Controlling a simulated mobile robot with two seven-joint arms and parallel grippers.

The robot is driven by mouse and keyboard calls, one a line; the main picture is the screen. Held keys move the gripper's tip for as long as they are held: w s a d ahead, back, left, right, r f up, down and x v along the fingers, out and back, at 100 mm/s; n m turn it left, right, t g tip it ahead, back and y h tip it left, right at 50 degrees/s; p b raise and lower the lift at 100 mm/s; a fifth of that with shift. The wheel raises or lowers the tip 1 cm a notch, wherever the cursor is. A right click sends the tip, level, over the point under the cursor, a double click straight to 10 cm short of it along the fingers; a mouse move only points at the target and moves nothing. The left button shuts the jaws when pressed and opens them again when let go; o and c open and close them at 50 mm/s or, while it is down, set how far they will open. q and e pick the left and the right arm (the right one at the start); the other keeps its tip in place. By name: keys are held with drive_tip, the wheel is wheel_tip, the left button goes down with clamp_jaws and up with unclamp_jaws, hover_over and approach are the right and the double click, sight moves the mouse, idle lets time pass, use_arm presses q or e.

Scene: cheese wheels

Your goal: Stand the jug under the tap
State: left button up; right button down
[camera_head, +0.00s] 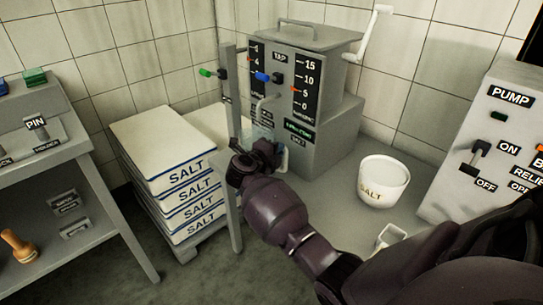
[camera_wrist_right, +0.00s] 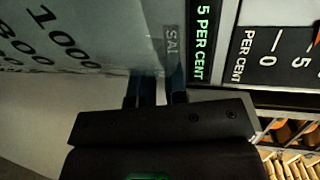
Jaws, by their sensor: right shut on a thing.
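The brine machine marked TAP (camera_head: 279,58) stands at the back, with a grey bent tap spout (camera_head: 266,102) on its front. The jug (camera_head: 262,131) is clear and partly hidden behind my right gripper (camera_head: 262,146), just below the spout. In the right wrist view, the jug's wall (camera_wrist_right: 60,40) with volume marks fills the upper left. My right gripper (camera_wrist_right: 158,92) is shut on the jug; the exact gripped part is hard to see. Whether the jug's base touches the surface beneath is hidden. My left gripper is not in view.
Stacked SALT bags (camera_head: 175,165) stand left of the machine, beside a grey post (camera_head: 230,110). A white SALT bucket (camera_head: 384,182) stands on the grey surface to the right. A PUMP panel (camera_head: 485,140) is at far right. A side bench (camera_head: 60,170) is at left.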

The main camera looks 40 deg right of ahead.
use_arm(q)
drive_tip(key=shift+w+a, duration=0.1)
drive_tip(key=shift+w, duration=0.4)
use_arm(e)
drive_tip(key=shift+f, duration=0.75)
drive_tip(key=c, duration=1.2)
unclamp_jaws()
drive_tip(key=shift+o, duration=0.3)
use_arm(q)
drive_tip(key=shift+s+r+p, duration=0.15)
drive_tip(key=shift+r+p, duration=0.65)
drive_tip(key=shift+p, duration=0.15)
use_arm(e)
drive_tip(key=v, duration=1.2)
drive_tip(key=shift+r, duration=0.2)
